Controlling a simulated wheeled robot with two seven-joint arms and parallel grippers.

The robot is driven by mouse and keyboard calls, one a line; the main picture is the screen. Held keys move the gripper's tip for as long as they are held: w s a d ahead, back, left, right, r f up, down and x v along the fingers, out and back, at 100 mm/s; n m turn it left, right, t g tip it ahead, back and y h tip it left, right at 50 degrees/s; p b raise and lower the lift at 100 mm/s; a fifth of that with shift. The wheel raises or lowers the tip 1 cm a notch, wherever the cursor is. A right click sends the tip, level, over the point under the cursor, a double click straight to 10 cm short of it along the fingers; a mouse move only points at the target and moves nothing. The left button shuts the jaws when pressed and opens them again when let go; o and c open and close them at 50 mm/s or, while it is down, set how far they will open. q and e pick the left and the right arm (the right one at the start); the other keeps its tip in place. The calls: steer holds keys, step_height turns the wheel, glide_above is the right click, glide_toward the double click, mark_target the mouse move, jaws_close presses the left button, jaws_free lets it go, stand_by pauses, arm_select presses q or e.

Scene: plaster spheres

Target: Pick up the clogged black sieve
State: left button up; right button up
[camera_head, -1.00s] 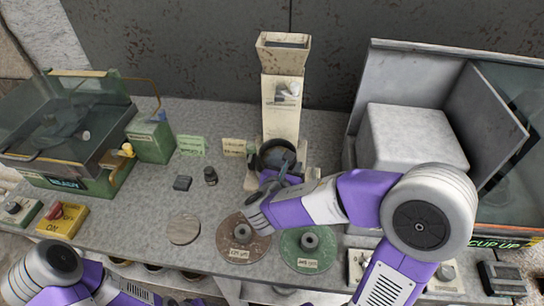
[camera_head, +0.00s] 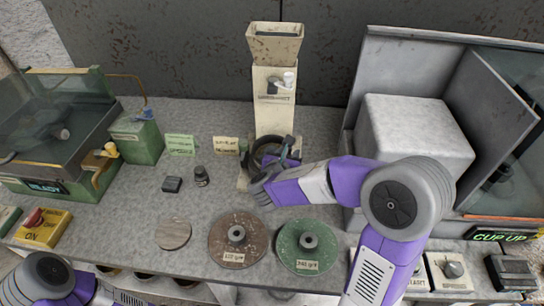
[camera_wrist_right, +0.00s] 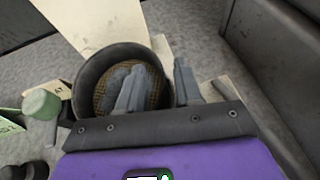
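The black sieve (camera_head: 258,150) is a round black ring at the foot of the beige hopper tower. In the right wrist view the sieve (camera_wrist_right: 88,75) shows a tan mesh floor with grey lumps on it. My right gripper (camera_head: 284,157) is at the sieve's right side, partly covering it. In the right wrist view the gripper (camera_wrist_right: 160,84) has its fingers apart, one over the inside of the ring and one outside, with the right wall between them. I cannot see a firm hold. My left gripper is out of view; only my left arm shows at the lower left.
The beige hopper tower (camera_head: 275,105) stands right behind the sieve. A grey box (camera_head: 415,135) is to the right. A brown disc (camera_head: 222,250) and a green disc (camera_head: 292,262) lie in front. A small black jar (camera_head: 201,176) stands left. The bench between is clear.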

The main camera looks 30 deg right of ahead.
jaws_close()
stand_by(0.3)
